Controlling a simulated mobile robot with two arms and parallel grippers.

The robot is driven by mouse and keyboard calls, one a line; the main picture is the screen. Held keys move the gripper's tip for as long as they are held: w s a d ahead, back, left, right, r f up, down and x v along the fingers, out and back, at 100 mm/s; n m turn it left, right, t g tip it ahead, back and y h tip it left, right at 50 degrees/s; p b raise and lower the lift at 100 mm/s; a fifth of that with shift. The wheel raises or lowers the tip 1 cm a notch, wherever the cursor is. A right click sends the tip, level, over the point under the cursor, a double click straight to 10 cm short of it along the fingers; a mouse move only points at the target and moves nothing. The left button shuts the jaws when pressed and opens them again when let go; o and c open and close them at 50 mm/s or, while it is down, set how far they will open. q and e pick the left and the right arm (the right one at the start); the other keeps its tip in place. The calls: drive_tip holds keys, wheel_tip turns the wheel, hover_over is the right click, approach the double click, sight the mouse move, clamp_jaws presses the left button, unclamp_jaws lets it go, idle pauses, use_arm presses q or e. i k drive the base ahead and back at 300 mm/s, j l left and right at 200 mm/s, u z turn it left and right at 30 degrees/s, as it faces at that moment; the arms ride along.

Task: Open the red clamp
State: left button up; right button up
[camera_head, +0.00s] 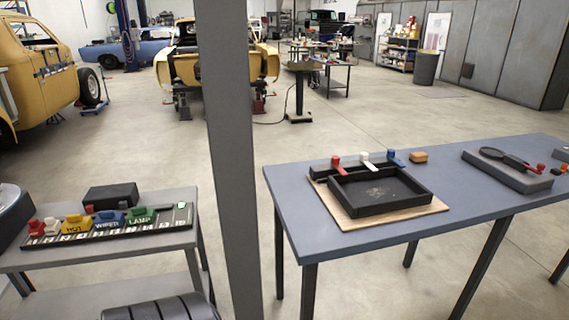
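The board lies on the blue-grey table (290,194) at right. Whether the clamp is open or closed is too small to tell. Neither of my grippers is in view.
A grey vertical post (232,150) stands between the right table and a lower grey bench (112,251) with a labelled switch panel (105,228). Concrete floor is clear behind the table.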

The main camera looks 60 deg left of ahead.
sight(335, 161)
drive_tip(key=u, duration=1.5)
drive_tip(key=i+l, duration=0.1)
drive_tip(key=l, duration=0.4)
